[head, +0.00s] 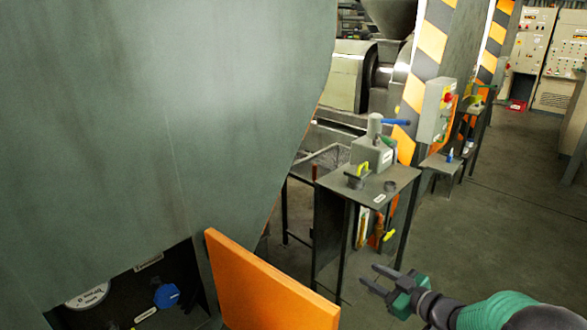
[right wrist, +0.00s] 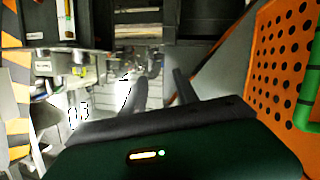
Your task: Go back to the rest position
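My right gripper (head: 371,276) is at the lower right of the head view, with a dark and green body on my green arm. Its two dark fingers are apart with nothing between them. The fingers also show apart in the right wrist view (right wrist: 158,82). The gripper is in front of and below a small metal table (head: 400,178), and appears clear of it. My left gripper does not show in either view.
A large grey-green machine wall (head: 150,120) fills the left. An orange panel (head: 262,290) juts out at the bottom, left of my right gripper. A grey control box (head: 434,112) stands behind the table. Open floor (head: 500,230) lies to the right.

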